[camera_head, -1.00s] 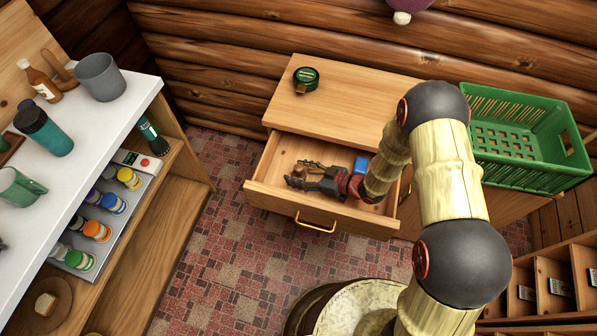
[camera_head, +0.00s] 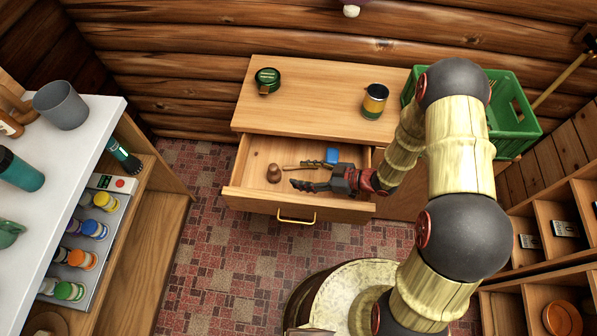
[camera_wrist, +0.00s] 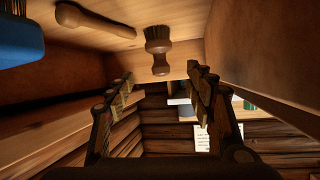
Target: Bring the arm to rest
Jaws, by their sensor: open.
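My gripper (camera_head: 312,175) is at the end of my bent arm, over the open drawer (camera_head: 240,190) of the wooden cabinet. Its fingers are apart and point left in the head view. In the wrist view my gripper (camera_wrist: 155,88) shows two spread fingers with nothing between them. A small brown wooden brush (camera_head: 273,173) lies in the drawer to the left of the fingers; it also shows in the wrist view (camera_wrist: 158,48). A wooden-handled tool (camera_head: 291,167) and a blue item (camera_head: 332,155) lie in the drawer behind my gripper.
On the cabinet top (camera_head: 318,95) stand a dark green tin (camera_head: 267,78) and a yellow-banded jar (camera_head: 375,100). A green crate (camera_head: 520,135) is at the right, behind my arm. A white-topped shelf (camera_head: 75,150) stands left. Wooden cubbies (camera_head: 540,205) are at the lower right.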

